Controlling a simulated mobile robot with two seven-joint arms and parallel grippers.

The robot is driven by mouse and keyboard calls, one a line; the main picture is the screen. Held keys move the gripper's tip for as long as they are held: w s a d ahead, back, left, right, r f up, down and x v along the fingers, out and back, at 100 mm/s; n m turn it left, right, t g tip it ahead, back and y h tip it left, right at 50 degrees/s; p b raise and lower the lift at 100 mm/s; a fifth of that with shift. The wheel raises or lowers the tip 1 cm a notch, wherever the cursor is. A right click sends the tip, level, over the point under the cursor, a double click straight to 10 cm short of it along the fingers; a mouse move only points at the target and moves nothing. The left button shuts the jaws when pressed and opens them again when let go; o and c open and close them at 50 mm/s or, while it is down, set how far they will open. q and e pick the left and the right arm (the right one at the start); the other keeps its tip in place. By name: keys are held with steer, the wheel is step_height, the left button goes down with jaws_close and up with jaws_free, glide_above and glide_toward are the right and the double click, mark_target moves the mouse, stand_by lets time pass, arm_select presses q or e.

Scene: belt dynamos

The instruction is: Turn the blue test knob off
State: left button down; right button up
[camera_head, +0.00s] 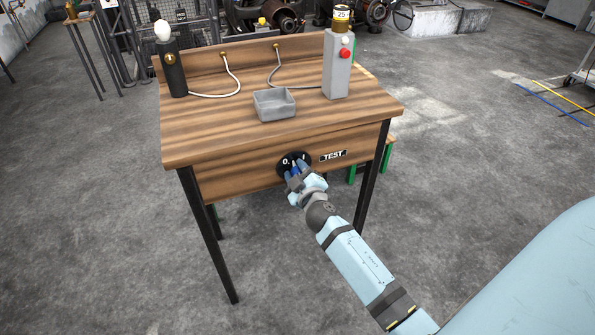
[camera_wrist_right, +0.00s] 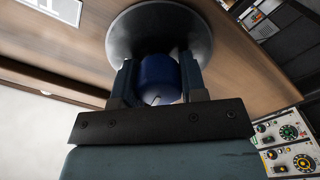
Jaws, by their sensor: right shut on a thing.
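The blue test knob (camera_wrist_right: 158,80) sits on a round dark plate (camera_wrist_right: 160,28) on the front of the wooden bench. In the head view the plate (camera_head: 291,158) shows white marks "0" and "I", next to a black "TEST" label (camera_head: 333,155). My right gripper (camera_head: 295,172) is at the knob. In the right wrist view its two fingers (camera_wrist_right: 158,82) stand on both sides of the knob, shut on it. My left gripper is not in view.
The wooden bench (camera_head: 215,125) bears a grey open tray (camera_head: 274,106), a dark post with a white bulb (camera_head: 162,30), and a grey box with a red button (camera_head: 337,70). Two cables run over its top. Concrete floor in front is clear.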

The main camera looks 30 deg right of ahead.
steer(key=n, duration=0.6)
steer(key=shift+n, duration=0.3)
stand_by(0.4)
steer(key=o, duration=0.9)
steer(key=shift+w, duration=0.1)
steer(key=shift+o, duration=0.2)
steer(key=shift+f, duration=0.15)
